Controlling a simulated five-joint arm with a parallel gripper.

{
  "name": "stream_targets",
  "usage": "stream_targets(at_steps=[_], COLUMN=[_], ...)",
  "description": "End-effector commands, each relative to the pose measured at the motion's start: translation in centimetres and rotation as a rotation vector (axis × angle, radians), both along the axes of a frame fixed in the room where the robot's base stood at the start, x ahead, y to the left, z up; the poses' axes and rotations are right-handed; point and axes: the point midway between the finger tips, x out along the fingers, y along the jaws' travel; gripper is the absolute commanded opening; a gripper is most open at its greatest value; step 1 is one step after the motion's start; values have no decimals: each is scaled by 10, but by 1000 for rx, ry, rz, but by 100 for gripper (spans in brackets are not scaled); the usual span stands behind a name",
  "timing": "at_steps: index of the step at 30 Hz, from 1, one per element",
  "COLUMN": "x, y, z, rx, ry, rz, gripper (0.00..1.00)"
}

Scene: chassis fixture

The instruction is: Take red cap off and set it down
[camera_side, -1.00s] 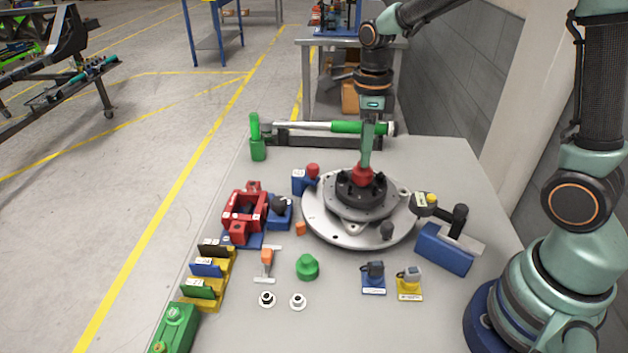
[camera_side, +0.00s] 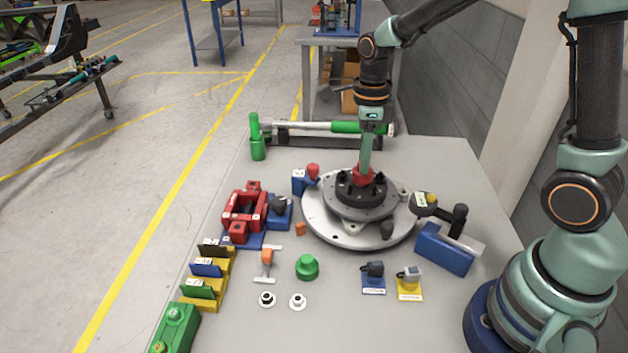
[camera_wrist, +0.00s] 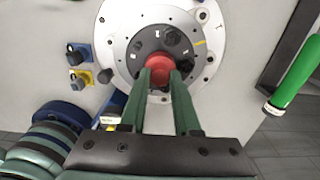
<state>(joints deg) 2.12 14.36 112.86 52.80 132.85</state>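The red cap (camera_side: 363,176) sits on the dark hub (camera_side: 347,188) at the middle of the round grey plate (camera_side: 318,224). My gripper (camera_side: 365,170) points down at it from above. In the wrist view the red cap (camera_wrist: 159,67) lies between the two green fingertips of my gripper (camera_wrist: 161,74), one on each side. The fingertips overlap the cap's edges in that view. I cannot tell whether they press on it. The cap's far side and lower part are hidden.
A red-topped blue block (camera_side: 300,182) and a red fixture (camera_side: 243,212) stand left of the plate. A blue holder (camera_side: 443,250) stands to its right. A green knob (camera_side: 307,267) is in front. Bare table (camera_side: 330,320) lies nearer the camera.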

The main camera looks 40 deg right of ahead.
Motion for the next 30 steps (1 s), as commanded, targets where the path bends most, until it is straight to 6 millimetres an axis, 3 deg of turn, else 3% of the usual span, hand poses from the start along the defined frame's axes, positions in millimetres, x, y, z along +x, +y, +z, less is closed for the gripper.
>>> stream_targets(at_steps=[30], x=[0], y=[0], z=[23], rx=[0], ry=[-1], rz=[0], gripper=[0])
